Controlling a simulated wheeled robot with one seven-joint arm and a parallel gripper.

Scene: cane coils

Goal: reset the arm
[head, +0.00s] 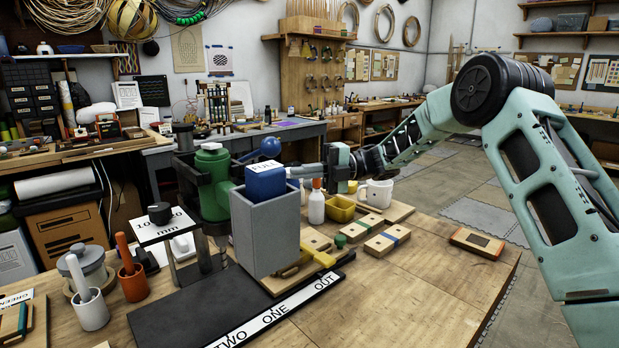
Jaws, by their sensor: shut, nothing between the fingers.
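My gripper (302,171) is at the end of my pale green arm, which reaches in from the right over the workbench (420,285). It points left and appears shut and empty. Its tips show close to the right edge of the blue block (266,184) in the picture.
A green machine (210,180) with a blue ball knob stands behind the grey box. A white bottle (317,205), yellow bin (340,208) and white mug (376,193) stand below my wrist. Pots with handled tools (90,305) stand left. The bench's front right is mostly clear.

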